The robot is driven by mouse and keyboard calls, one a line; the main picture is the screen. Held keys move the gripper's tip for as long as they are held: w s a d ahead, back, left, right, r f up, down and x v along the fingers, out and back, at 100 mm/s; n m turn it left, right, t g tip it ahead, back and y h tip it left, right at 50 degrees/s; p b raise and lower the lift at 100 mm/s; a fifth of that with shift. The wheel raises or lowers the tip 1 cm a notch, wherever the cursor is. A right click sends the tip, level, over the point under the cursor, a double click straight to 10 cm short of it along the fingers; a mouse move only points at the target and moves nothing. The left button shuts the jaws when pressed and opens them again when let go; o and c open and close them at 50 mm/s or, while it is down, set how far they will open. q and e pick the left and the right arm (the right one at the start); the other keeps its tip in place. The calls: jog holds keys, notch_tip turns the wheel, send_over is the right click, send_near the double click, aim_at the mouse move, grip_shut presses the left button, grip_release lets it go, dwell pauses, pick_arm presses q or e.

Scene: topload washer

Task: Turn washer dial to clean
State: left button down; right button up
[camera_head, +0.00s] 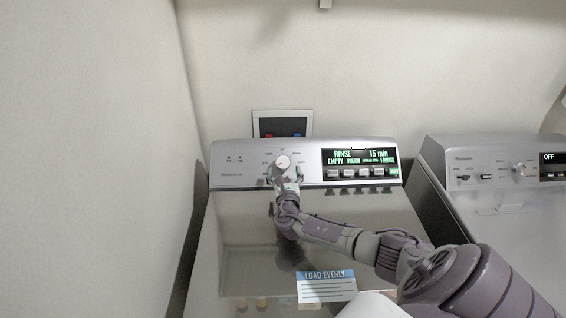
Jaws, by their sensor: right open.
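The washer dial (282,162) is a round pale knob on the silver control panel (230,166) at the back of the top-load washer. Small labels ring it, too small to read. The lit display beside it reads RINSE, 15 min, with EMPTY and WARM below. My right gripper (284,174) is open at the dial's lower edge, its fingers pointing up at the panel. I cannot tell whether the fingers touch the knob. The gripper hides part of the panel just below the dial. My left gripper is not in view.
The washer's closed lid (245,225) lies in front of the panel, with a LOAD EVENLY label (325,286) on it. A row of buttons (362,173) sits right of the dial. A second machine (500,195) stands at the right, and a wall (85,160) rises at the left.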

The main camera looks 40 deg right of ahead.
aim_at(283, 163)
jog(key=x, duration=0.4)
jog(key=shift+f, duration=0.1)
jog(key=shift+w+d+b, duration=0.3)
jog(key=shift+w+d, duration=0.15)
jog(key=shift+w, duration=0.05)
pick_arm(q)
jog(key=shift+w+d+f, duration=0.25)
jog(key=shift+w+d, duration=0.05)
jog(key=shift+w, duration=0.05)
pick_arm(e)
jog(key=shift+c, duration=1)
jog(key=c, duration=1)
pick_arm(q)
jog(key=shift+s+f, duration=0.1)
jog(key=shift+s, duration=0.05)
